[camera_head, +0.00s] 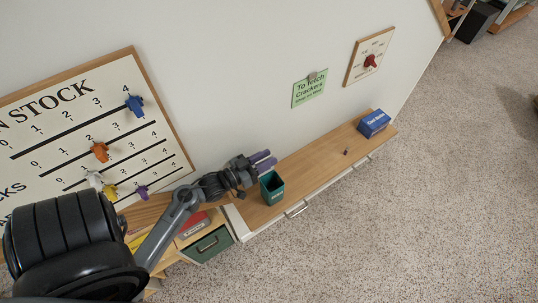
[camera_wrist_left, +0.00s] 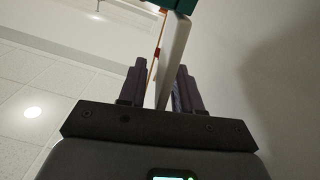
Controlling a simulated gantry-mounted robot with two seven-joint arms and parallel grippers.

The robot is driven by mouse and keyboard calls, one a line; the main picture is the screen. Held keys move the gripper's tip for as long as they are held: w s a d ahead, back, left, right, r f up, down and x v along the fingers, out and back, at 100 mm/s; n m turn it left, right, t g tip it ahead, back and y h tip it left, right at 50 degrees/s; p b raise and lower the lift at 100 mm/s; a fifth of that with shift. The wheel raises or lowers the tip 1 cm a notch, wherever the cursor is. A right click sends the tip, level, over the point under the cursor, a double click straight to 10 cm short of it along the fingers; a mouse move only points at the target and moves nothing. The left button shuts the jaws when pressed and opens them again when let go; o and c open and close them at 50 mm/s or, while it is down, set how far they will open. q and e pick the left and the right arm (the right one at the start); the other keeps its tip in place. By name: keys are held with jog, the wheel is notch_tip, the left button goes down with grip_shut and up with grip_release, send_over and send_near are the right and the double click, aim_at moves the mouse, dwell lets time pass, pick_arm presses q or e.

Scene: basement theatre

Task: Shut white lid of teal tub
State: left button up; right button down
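The teal tub (camera_head: 272,190) stands upright on the wooden counter, its dark inside showing from above. Its teal edge (camera_wrist_left: 175,4) shows at the top of the left wrist view. A pale flat panel, which looks like the white lid (camera_wrist_left: 174,52), stands out from that edge between my left fingers. I cannot make the lid out in the head view. My left gripper (camera_head: 265,160) is at the tub's wall-side rim, with its purple fingers apart. In the wrist view, the left gripper (camera_wrist_left: 162,90) has a gap between its left finger and the panel. My right gripper is not in view.
The wooden counter (camera_head: 312,165) is mostly clear right of the tub, with a tiny dark item (camera_head: 346,152) and a blue box (camera_head: 374,123) farther along. A red box (camera_head: 195,226) sits left of the tub. The wall with a green sign (camera_head: 310,89) rises behind.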

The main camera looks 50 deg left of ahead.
pick_arm(q)
jog(key=shift+w, duration=0.65)
grip_shut()
dwell(1.1)
